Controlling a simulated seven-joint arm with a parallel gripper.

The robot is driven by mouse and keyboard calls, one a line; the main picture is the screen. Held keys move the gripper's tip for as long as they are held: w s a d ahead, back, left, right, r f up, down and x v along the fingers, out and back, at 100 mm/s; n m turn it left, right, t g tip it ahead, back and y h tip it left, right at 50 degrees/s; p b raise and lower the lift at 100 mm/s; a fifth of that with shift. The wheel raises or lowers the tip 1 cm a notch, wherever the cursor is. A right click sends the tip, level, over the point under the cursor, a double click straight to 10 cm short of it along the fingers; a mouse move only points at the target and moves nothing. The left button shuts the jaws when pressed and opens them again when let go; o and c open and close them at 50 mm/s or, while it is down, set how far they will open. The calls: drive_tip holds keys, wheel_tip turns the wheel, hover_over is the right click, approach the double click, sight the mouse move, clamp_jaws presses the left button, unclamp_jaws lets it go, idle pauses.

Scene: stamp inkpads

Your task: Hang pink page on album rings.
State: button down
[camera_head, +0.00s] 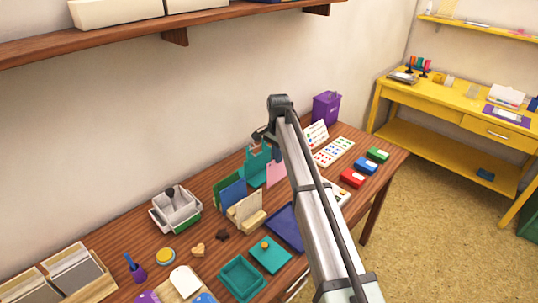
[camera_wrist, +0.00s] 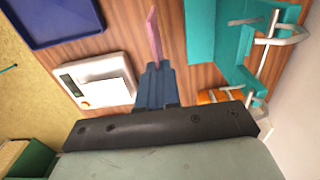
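The pink page (camera_wrist: 153,38) is seen nearly edge-on in the wrist view, extending from between the blue-grey fingertips of my gripper (camera_wrist: 156,70). The fingers are close together on its near end. In the head view the page (camera_head: 276,173) shows just left of my arm, which hides the gripper. The teal album stand (camera_wrist: 205,40) is right of the page in the wrist view, with its metal rings (camera_wrist: 272,42) farther right. A gap of table shows between page and stand. In the head view the stand (camera_head: 257,165) is left of the page.
A white device (camera_wrist: 97,82) lies left of the gripper and an orange object (camera_wrist: 218,97) lies to its right. A dark blue tray (camera_head: 286,228) is in front. Blue and cream holders (camera_head: 246,212) stand left of the page. A purple bin (camera_head: 326,107) is at the back.

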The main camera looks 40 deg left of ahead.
drive_tip(key=shift+a, duration=0.1)
idle(0.4)
drive_tip(key=shift+a, duration=4.4)
drive_tip(key=c, duration=1.3)
unclamp_jaws()
drive_tip(key=shift+o, duration=0.2)
wheel_tip(320, 180, up, 14)
drive_tip(key=shift+f, duration=0.15)
